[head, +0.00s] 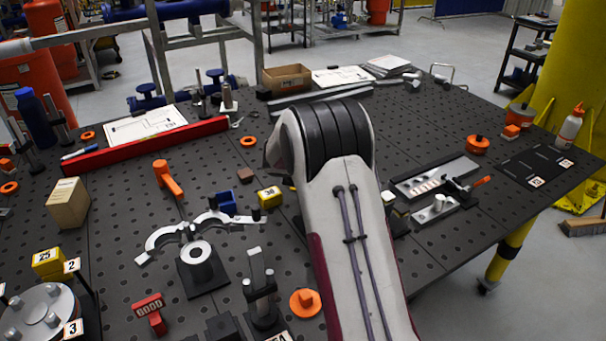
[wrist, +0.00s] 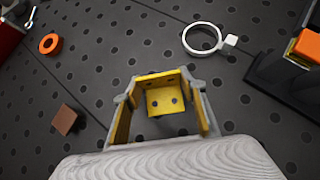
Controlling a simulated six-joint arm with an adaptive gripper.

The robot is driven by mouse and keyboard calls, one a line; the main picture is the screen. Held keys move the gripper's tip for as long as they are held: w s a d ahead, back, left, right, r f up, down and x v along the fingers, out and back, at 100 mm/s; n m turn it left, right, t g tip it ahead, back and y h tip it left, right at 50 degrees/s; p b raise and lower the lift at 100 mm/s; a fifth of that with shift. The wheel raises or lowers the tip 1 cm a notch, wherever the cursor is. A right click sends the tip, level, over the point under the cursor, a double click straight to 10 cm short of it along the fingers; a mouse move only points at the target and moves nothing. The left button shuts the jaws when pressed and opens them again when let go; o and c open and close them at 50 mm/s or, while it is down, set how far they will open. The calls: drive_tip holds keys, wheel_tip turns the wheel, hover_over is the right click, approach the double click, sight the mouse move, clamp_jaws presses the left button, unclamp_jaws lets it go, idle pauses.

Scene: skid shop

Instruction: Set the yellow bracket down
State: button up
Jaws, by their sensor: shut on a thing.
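The yellow bracket (wrist: 165,97), an angled piece with several holes, shows in the wrist view between the two fingers of my gripper (wrist: 165,108). My gripper is shut on it. The bracket seems to be held over the dark perforated table (wrist: 90,75), but I cannot tell how far its underside is from the top. In the head view my own arm hides the gripper and most or all of the bracket.
In the wrist view a brown block (wrist: 65,119) and orange ring (wrist: 50,43) lie left. A white ring with a tab (wrist: 203,40) lies beyond, and an orange block (wrist: 308,47) is right. A red bar (head: 150,146) crosses the table's left side. Bare table surrounds the gripper.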

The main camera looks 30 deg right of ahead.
drive_tip(key=o, duration=1.2)
drive_tip(key=shift+o, duration=0.2)
drive_tip(key=shift+r, duration=0.1)
drive_tip(key=shift+r, duration=0.1)
drive_tip(key=shift+v, duration=0.95)
drive_tip(key=v, duration=1)
